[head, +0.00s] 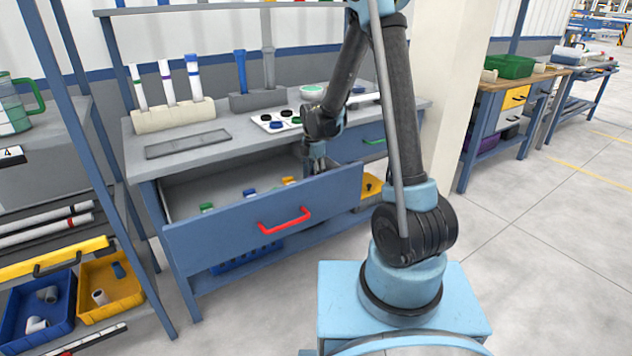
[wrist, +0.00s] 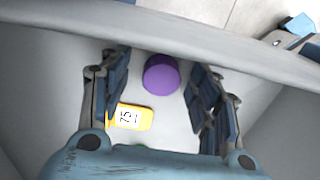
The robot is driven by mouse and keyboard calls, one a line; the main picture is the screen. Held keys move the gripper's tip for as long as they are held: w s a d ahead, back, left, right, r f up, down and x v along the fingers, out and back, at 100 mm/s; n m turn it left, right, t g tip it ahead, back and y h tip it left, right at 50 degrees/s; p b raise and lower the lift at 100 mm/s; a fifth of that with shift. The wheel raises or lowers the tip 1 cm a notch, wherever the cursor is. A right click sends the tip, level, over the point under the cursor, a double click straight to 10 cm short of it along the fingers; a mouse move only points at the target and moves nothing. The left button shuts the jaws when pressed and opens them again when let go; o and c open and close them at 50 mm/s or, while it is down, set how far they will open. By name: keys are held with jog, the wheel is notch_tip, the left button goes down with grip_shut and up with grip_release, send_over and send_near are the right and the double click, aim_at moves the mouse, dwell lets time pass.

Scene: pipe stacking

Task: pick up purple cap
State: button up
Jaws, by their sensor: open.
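The purple cap (wrist: 161,75) lies on the light floor of the open drawer, close to its front wall, in the wrist view. My gripper (wrist: 165,85) is open above it, with one finger to each side of the cap and no visible contact. In the head view my gripper (head: 316,165) reaches down into the open drawer (head: 265,218) at its right end. The drawer wall and my arm hide the cap there.
A yellow block marked 75 (wrist: 133,117) lies close to the cap, by the left finger. Other small coloured pieces lie in the drawer. The drawer's front wall (wrist: 225,55) stands close by. A tray of caps (head: 272,124) is on the bench above.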

jog(key=c, duration=0.9)
jog(key=shift+o, duration=0.2)
notch_tip(320, 180, up, 19)
dwell(0.7)
